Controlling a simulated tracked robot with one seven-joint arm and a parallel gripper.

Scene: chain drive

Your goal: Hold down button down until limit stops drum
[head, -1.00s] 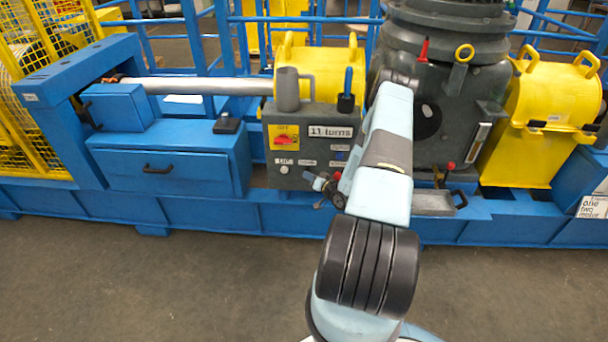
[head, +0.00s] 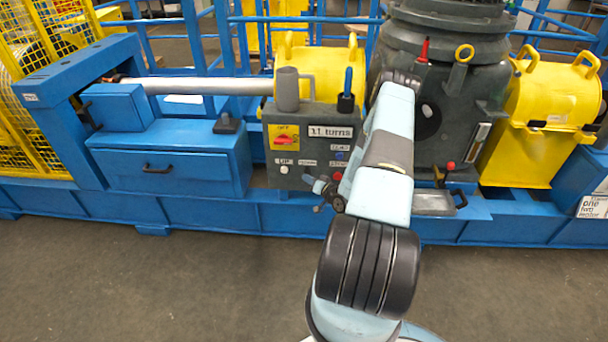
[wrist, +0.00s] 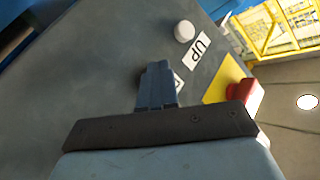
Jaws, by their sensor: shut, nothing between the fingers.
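The grey control box (head: 310,120) stands at the middle of the blue frame in the head view. It carries a white UP button (head: 284,170), also plain in the wrist view (wrist: 184,31) beside its UP label (wrist: 197,45). A second label (head: 308,162) sits right of the UP label; in the wrist view my fingers partly cover it. The button below this second label is hidden by my gripper (head: 309,180). My gripper is shut and empty, its blue fingertips (wrist: 156,68) at the panel face. I cannot tell whether they touch or press the button. A turns display (head: 330,132) is on the box.
A red switch on a yellow plate (head: 284,137) is above the UP label. Blue (head: 340,155) and red (head: 338,176) buttons are to the right, close to my arm. A grey mug-like cylinder (head: 287,90) and a blue-handled tool (head: 347,90) stand on the box. The floor in front is clear.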

